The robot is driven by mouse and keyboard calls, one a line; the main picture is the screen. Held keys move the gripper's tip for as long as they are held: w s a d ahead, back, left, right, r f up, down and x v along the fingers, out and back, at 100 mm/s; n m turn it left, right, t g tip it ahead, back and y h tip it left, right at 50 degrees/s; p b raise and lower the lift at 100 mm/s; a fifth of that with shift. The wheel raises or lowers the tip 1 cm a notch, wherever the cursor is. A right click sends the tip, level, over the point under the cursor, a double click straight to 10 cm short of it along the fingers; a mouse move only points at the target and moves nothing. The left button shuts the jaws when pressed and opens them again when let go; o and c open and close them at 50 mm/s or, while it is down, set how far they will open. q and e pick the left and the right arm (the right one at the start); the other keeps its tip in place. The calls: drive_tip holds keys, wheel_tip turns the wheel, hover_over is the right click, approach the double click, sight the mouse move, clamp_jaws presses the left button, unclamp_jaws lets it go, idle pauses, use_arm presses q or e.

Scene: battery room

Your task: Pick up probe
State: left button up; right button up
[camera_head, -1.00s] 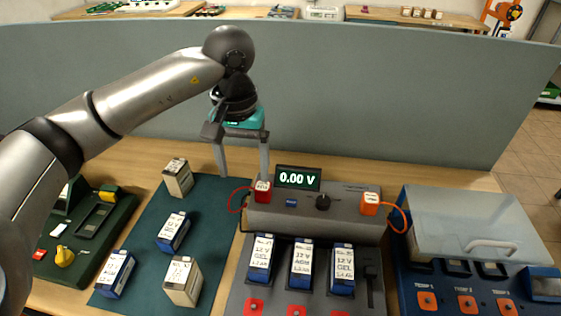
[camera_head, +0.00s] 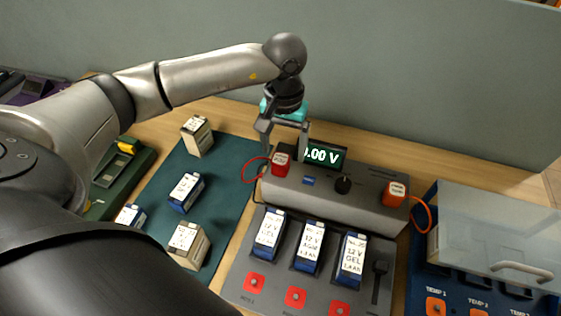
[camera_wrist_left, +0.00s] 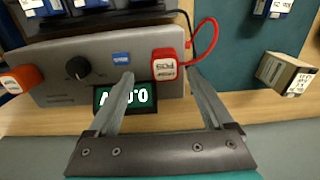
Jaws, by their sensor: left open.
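A red probe block (camera_head: 281,164) with a white label and a red cable sits at the left end of the grey tester (camera_head: 325,187). An orange-red probe block (camera_head: 396,194) with an orange cable sits at its right end. My left gripper (camera_head: 283,152) is open, pointing down over the red probe. In the left wrist view the red probe (camera_wrist_left: 165,64) lies between the open fingertips (camera_wrist_left: 160,74), closer to the right one, and I see no grip on it. The orange-red probe (camera_wrist_left: 20,78) is at the left edge there. My right gripper is not in view.
The display (camera_head: 323,155) stands just right of the gripper, behind the tester. Several batteries stand on the green mat (camera_head: 225,180) and in slots in front of the tester. A clear-lidded blue box (camera_head: 495,235) is at right. A grey partition (camera_head: 420,80) rises behind.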

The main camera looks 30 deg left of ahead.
sight(280, 158)
use_arm(q)
drive_tip(key=shift+a+f+p, duration=0.2)
drive_tip(key=shift+f, duration=1.2)
drive_tip(key=shift+a+f+p, duration=0.15)
drive_tip(key=shift+f, duration=1.2)
clamp_jaws()
